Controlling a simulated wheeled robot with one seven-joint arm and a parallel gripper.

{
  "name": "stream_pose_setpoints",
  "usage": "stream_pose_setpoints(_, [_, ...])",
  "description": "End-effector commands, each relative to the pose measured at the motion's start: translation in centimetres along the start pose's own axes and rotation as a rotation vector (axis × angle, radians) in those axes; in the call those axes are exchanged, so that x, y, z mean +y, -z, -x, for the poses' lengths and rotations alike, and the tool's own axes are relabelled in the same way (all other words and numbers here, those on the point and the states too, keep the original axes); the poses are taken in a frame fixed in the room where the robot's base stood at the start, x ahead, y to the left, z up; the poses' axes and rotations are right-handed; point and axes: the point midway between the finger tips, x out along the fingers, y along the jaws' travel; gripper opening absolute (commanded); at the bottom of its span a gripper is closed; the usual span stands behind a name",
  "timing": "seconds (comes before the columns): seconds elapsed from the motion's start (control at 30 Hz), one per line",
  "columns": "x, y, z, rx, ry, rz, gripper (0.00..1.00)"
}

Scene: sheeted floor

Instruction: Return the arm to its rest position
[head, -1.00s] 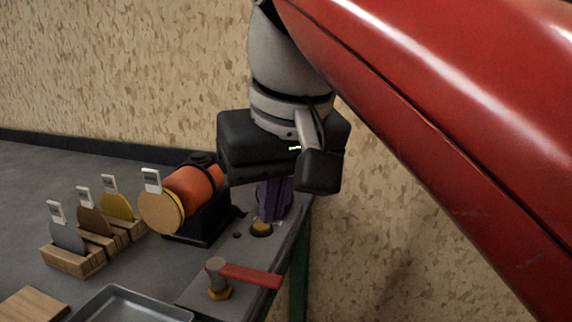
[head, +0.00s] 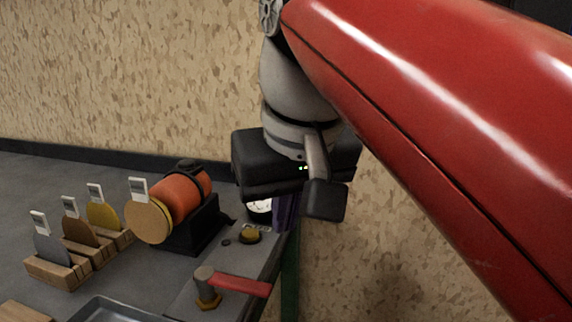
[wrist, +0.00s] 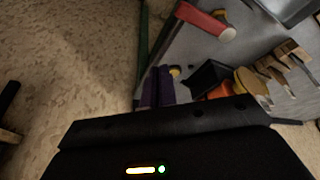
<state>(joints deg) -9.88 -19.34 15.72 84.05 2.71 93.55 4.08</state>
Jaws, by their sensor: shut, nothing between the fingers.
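My red and grey arm reaches in from the upper right of the head view. My gripper (head: 285,213) hangs at its end, with a black body and purple fingers pointing down. The fingers are shut and empty, beside the right edge of the grey bench (head: 120,270). In the head view they are just right of a yellow button (head: 250,236); whether they touch anything there cannot be told. The wrist view shows the purple fingers (wrist: 157,86) close together, with the bench beyond them.
A red-handled valve (head: 240,285) stands near the bench's right edge. An orange cylinder with a tan disc (head: 148,220) is left of the button. A round white-faced item (head: 260,206) is partly hidden behind my gripper. Tagged discs stand in wooden racks (head: 60,272). A grey tray (head: 110,308) is in front.

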Motion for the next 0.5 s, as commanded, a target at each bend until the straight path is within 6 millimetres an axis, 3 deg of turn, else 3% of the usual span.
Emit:
stream_pose_setpoints(0.17, [5.7, -4.2, -7.1, 0.038, -0.072, -0.14, 0.0])
stream_pose_setpoints(0.3, [9.6, -9.0, -12.7, 0.069, -0.109, -0.237, 0.0])
stream_pose_setpoints(0.5, [12.5, -15.0, -18.8, 0.104, -0.136, -0.33, 0.0])
